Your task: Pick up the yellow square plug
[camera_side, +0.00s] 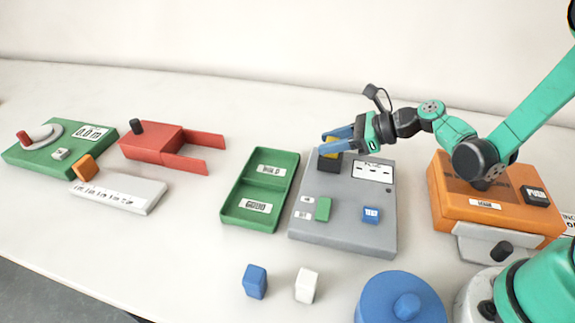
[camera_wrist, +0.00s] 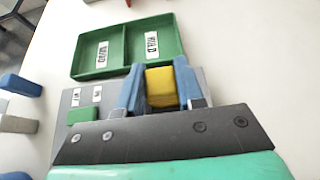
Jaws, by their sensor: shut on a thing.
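The yellow square plug (camera_wrist: 161,87) sits between the two blue fingers of my gripper (camera_wrist: 160,92) in the wrist view, with a finger against each side. In the side view my gripper (camera_side: 335,140) is at the far left part of the grey panel box (camera_side: 345,225), and the yellow plug (camera_side: 329,154) shows partly below the fingers. A dark area lies under the plug. Whether the plug is clear of the box's top cannot be told. The plug's far side is hidden.
A green two-compartment tray (camera_side: 249,221) stands left of the grey box. A blue block (camera_side: 255,281) and a white block (camera_side: 306,285) lie in front. An orange box (camera_side: 460,205) stands to the right. A red forked fixture (camera_side: 150,145) and a green scale (camera_side: 45,153) are farther left.

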